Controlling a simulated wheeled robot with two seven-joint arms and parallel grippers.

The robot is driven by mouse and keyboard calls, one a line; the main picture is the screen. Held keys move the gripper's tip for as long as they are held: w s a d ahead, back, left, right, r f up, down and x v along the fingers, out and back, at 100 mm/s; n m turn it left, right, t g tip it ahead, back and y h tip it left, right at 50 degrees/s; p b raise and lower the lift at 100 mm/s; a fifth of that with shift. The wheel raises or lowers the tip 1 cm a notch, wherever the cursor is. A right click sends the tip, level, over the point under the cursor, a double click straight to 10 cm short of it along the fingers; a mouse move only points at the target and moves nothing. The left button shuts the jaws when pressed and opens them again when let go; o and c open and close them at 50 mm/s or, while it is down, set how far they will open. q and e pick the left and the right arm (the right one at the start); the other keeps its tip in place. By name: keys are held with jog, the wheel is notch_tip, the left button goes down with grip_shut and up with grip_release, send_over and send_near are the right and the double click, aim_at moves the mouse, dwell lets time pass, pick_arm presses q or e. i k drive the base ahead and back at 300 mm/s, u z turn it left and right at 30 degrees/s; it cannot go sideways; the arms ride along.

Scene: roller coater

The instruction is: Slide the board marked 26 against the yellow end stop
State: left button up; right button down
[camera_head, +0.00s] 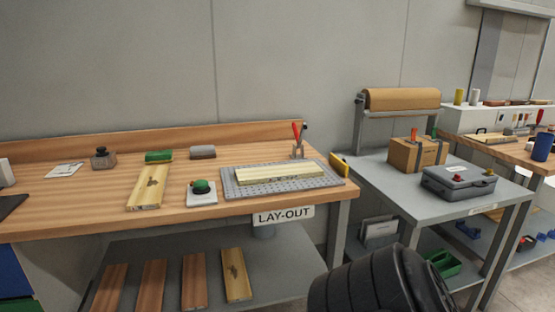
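A pale board (150,187) with a dark mark lies on the wooden bench, pointing toward the front edge. A second pale board (280,173) lies lengthwise on a grey perforated plate (232,188) at the bench's right. I cannot read the number 26 on either board. A yellow piece (340,164) stands at the bench's right end, apart from both boards; it may be the end stop. Neither gripper shows in the head view.
A green-topped device (201,192) sits between the boards. A green block (159,156), a grey block (202,152) and a red-handled tool (298,140) stand behind. More boards (194,282) lie on the shelf below. A grey table (395,185) stands right.

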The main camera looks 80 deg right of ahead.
aim_at(250, 176)
jog(key=z, duration=1.1)
jog(key=i, duration=0.9)
jog(key=z, duration=0.95)
